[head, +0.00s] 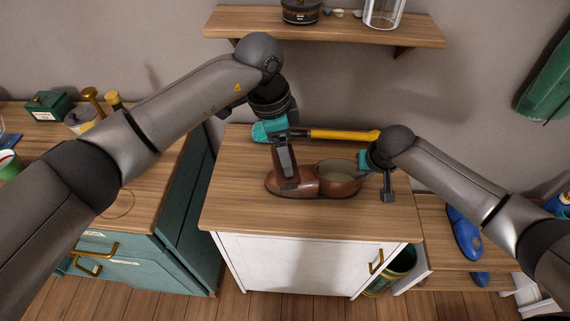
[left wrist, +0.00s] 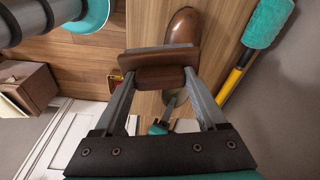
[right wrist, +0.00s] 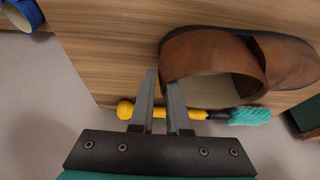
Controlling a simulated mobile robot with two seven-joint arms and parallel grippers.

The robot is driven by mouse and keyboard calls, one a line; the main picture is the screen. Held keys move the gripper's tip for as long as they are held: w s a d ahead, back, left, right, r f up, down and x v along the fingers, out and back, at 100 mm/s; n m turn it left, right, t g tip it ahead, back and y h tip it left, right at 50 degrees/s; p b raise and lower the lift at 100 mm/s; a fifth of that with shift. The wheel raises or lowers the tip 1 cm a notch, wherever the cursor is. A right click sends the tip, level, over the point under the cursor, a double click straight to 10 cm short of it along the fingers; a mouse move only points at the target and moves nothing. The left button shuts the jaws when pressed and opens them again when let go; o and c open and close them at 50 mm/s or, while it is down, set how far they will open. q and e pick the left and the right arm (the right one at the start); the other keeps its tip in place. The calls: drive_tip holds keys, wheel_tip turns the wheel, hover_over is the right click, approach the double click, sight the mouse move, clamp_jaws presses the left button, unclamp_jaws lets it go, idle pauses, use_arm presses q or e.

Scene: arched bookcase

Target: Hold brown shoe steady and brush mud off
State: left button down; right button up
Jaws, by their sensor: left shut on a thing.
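The brown leather shoe (head: 340,181) lies on the wooden cabinet top, toe to the left in the head view. Its toe also shows in the left wrist view (left wrist: 181,28). My left gripper (head: 288,181) is above the front of the shoe, shut on a brown block-shaped brush (left wrist: 162,78). The brush is over the shoe; contact is hard to tell. My right gripper (right wrist: 160,80) is at the heel end, its fingers a little apart. One finger overlaps the shoe's collar (right wrist: 205,50) in the right wrist view. No mud is clearly discernible.
A yellow-handled teal duster (head: 340,134) lies behind the shoe. A shelf (head: 325,27) with jars is above. A lower counter (head: 150,190) with containers stands left, and blue shoes (head: 463,235) sit on a low bench at right. The cabinet top's front (head: 310,222) is clear.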

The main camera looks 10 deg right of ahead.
drive_tip(key=o, duration=0.4)
drive_tip(key=v, duration=1.2)
